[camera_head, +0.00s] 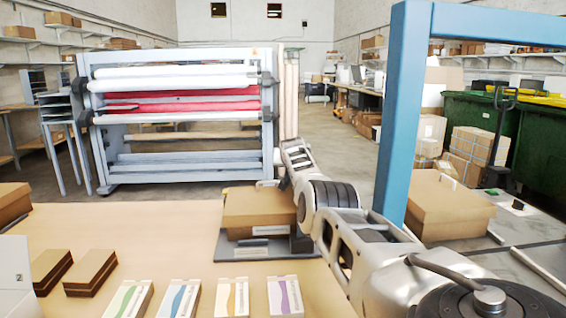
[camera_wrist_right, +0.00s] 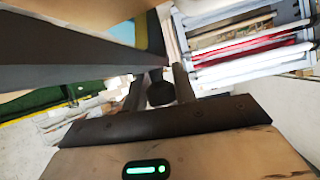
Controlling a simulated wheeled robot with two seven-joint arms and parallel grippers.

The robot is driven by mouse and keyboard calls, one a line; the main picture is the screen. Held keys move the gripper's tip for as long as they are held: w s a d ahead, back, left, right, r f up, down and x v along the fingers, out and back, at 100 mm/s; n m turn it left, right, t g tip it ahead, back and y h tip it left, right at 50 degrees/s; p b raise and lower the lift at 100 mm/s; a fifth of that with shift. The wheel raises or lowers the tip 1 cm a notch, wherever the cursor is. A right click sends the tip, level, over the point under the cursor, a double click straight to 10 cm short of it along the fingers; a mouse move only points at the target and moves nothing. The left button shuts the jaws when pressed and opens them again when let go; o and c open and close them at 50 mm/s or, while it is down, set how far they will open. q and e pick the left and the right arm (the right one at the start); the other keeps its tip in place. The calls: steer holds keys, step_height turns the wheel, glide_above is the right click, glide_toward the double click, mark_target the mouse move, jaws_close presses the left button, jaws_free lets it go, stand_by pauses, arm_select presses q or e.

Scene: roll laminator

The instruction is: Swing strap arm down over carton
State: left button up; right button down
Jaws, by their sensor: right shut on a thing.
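My right gripper (camera_wrist_right: 159,92) is shut on a dark round knob (camera_wrist_right: 160,94) in the right wrist view. The knob hangs by a short stem from a long dark bar (camera_wrist_right: 65,48), which looks like the strap arm. In the head view, my right arm reaches up from the lower right, and its fingers and the knob cannot be made out. A brown carton (camera_head: 258,205) lies on a dark grey base (camera_head: 252,252) on the table, left of my right forearm, which hides part of it. My left gripper is in neither view.
A blue frame (camera_head: 402,105) rises at the right, its foot hidden by my arm. A larger carton (camera_head: 445,208) stands behind it. Small brown boxes (camera_head: 90,272) and several white cartons (camera_head: 232,297) line the table front. The laminator (camera_head: 180,115) stands behind. The table's left middle (camera_head: 130,225) is clear.

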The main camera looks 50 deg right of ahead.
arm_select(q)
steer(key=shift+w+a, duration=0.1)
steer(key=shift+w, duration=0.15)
arm_select(e)
steer(key=shift+f, duration=0.8)
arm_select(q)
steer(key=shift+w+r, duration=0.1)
arm_select(e)
steer(key=c, duration=1.1)
jaws_free()
steer(key=shift+c, duration=0.2)
steer(key=shift+d, duration=0.1)
steer(key=shift+r, duration=0.1)
steer(key=shift+r, duration=0.15)
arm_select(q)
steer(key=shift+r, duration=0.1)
arm_select(e)
steer(key=shift+r, duration=0.1)
